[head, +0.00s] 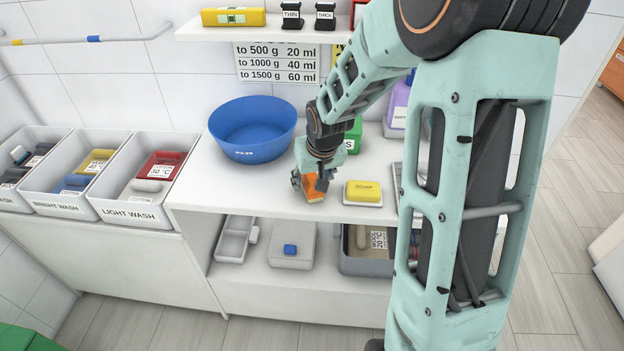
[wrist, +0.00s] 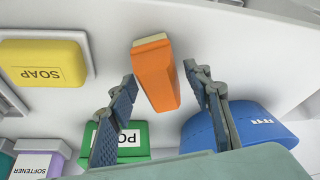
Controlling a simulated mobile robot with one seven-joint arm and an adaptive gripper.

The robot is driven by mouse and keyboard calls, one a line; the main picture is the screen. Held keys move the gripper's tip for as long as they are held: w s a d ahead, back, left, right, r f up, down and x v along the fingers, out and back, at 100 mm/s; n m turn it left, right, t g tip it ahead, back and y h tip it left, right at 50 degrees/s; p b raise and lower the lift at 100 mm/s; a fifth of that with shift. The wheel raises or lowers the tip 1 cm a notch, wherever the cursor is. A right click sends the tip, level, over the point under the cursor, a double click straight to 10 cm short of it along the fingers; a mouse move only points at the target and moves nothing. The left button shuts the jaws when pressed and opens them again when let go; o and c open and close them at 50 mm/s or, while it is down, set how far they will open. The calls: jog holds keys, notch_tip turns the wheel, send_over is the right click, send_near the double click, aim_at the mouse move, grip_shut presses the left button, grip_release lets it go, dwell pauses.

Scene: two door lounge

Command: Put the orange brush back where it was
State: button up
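The orange brush (head: 314,187) is at the front of the white counter, left of the soap dish, with a pale strip along its lower edge. In the wrist view the brush (wrist: 156,76) lies between my two fingers, with narrow gaps showing beside it. My gripper (head: 313,182) points down over the brush, its fingers apart, and hides part of it in the head view. The fingers also show in the wrist view (wrist: 162,80). I cannot tell whether the brush rests fully on the counter.
A yellow soap (head: 363,190) sits close on the right. A blue basin (head: 252,128) stands behind left, and a green box (head: 353,136) behind the gripper. Laundry bins (head: 130,210) stand at left. A lower shelf (head: 300,284) holds grey containers. Counter (head: 230,188) is clear before the basin.

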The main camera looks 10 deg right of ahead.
jog(key=shift+r, duration=0.6)
jog(key=p+v, duration=0.2)
jog(key=v, duration=0.9)
jog(key=shift+s, duration=0.15)
